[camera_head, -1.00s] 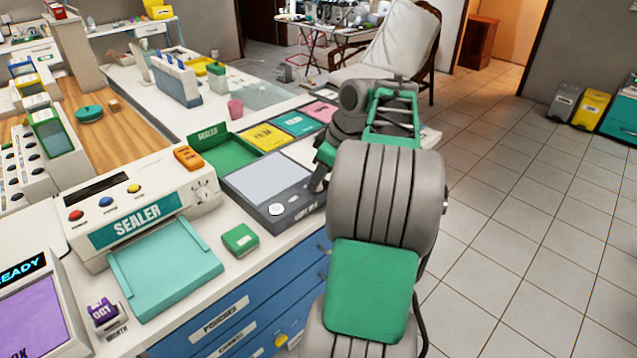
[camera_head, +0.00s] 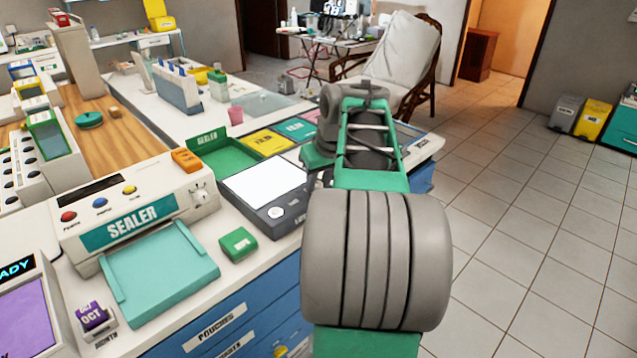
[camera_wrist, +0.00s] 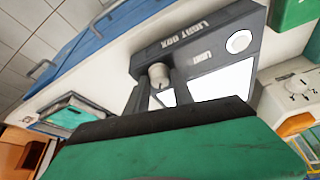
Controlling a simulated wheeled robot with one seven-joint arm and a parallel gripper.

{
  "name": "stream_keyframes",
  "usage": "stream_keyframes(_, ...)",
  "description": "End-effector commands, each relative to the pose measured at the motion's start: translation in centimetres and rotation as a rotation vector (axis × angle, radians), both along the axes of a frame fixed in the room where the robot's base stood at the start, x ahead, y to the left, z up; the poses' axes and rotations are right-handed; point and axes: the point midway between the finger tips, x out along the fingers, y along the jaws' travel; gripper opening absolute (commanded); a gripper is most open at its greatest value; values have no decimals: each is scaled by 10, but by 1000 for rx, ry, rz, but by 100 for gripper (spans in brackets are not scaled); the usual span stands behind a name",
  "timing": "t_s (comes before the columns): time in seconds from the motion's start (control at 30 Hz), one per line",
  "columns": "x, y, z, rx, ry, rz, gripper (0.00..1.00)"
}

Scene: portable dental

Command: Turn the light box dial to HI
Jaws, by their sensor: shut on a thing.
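The light box (camera_head: 262,210) is a dark grey unit on the counter with a bright white lit panel (camera_head: 264,184) and a round white button (camera_head: 276,212). In the wrist view the light box (camera_wrist: 190,48) shows its lettering and the grey cylindrical dial (camera_wrist: 158,74). My gripper (camera_wrist: 160,112), green with a dark edge, fills the lower wrist view at the dial and is shut on it. In the head view my arm hides the gripper and the dial. The HI mark and the dial's exact setting cannot be read.
The sealer (camera_head: 130,212) stands left of the light box. A small green box (camera_head: 238,244) sits in front, and a green tray (camera_head: 222,158) and yellow tray (camera_head: 266,142) lie behind. Blue drawers (camera_head: 235,320) run below the counter edge. Tiled floor is open at right.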

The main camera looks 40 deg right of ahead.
Motion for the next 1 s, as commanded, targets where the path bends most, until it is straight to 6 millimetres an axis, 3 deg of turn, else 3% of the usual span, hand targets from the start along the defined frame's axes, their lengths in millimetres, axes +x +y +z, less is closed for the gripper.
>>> stream_keyframes(0.4, 0, 0, -1, 2, 2, -9, 0)
stream_keyframes(0.43, 0, 0, -1, 2, 2, -9, 30)
stream_keyframes(0.5, 0, 0, -1, 2, 2, -8, 36)
stream_keyframes(0.67, 0, 0, 0, 1, 1, -8, 49)
stream_keyframes(0.9, 0, 0, 1, 0, 0, -9, 50)
stream_keyframes(1.0, -3, 0, 10, -1, -3, -10, 50)
